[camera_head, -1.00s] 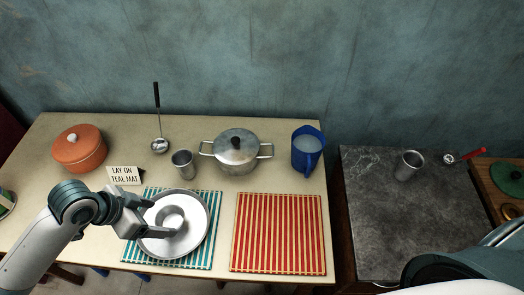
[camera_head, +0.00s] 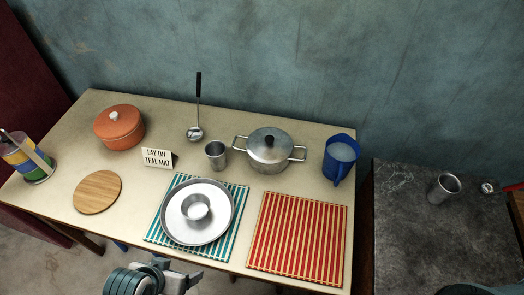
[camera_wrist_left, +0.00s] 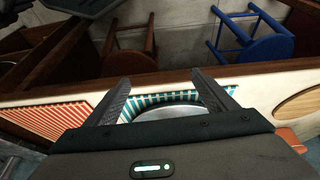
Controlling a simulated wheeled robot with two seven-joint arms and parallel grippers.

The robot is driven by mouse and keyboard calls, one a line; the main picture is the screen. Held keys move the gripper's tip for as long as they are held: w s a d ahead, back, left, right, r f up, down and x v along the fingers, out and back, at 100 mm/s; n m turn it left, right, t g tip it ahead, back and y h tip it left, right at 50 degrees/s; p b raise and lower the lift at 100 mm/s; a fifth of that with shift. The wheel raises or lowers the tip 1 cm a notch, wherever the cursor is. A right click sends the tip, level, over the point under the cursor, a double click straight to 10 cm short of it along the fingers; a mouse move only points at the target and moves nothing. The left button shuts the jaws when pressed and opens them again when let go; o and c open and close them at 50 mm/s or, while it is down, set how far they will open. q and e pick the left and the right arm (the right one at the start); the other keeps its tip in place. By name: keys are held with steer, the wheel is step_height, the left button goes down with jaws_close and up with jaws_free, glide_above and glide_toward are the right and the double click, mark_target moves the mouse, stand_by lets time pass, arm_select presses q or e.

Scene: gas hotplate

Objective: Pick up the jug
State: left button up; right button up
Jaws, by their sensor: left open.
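The blue jug (camera_head: 340,158) stands upright at the back right of the table, right of the lidded metal pot, with its handle toward the front. My left gripper (camera_head: 172,273) is at the table's front edge, below the teal striped mat, well apart from the jug. In the left wrist view the gripper (camera_wrist_left: 168,92) has its fingers spread with nothing between them. The jug is not visible in the left wrist view. My right gripper is not in view.
A metal plate (camera_head: 225,222) with a small bowl (camera_head: 196,207) lies on the teal mat (camera_head: 158,236). A red striped mat (camera_head: 298,240) lies to the right.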

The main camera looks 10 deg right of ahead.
arm_select(q)
steer(key=s+a+f+g, duration=0.1)
steer(key=s+f, duration=0.2)
steer(key=f, duration=0.7)
steer(key=s+a+f+n+y, duration=0.1)
steer(key=s+f, duration=0.2)
steer(key=f, duration=0.7)
steer(key=s+a+f+g, duration=0.1)
steer(key=s+a+f, duration=0.1)
steer(key=f, duration=0.9)
steer(key=s+a+f+g+b, duration=0.1)
steer(key=s+a+f, duration=0.1)
steer(key=s+f, duration=1.3)
steer(key=shift+s+a+f+y, duration=0.15)
steer(key=shift+s+a+y, duration=0.15)
steer(key=shift+s, duration=0.8)
steer(key=shift+c, duration=0.3)
